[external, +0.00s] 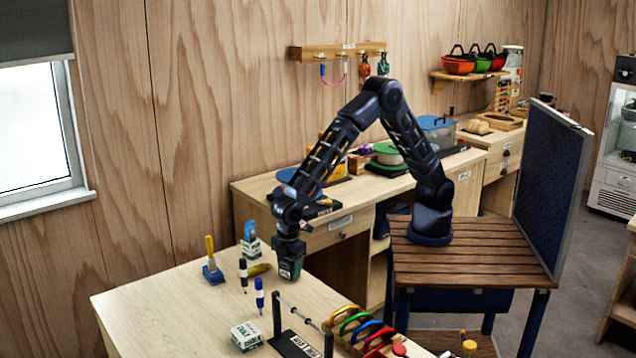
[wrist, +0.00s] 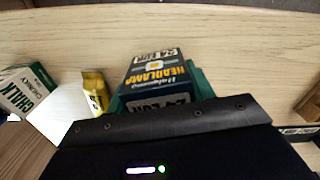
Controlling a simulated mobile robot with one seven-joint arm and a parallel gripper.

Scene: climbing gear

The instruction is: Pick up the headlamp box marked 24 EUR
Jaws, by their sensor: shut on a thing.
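The headlamp box (wrist: 157,76) is dark with yellow HEADLAMP lettering, and a pale label on it seems to read 24 EUR. It sits between the green-edged jaws of my gripper (wrist: 160,92) in the wrist view. In the external view my gripper (external: 290,256) points down over the light wood table, shut on the dark box (external: 290,269). Its lower part shows below the jaws; the rest is hidden by them. I cannot tell clearly whether the box touches the table.
A chalk box (external: 247,336), two markers (external: 260,296), a yellow item (external: 259,269) and a blue-based brush (external: 212,272) stand or lie nearby on the table (external: 150,300). A rack of coloured carabiners (external: 365,329) is at the front right. The table's left part is clear.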

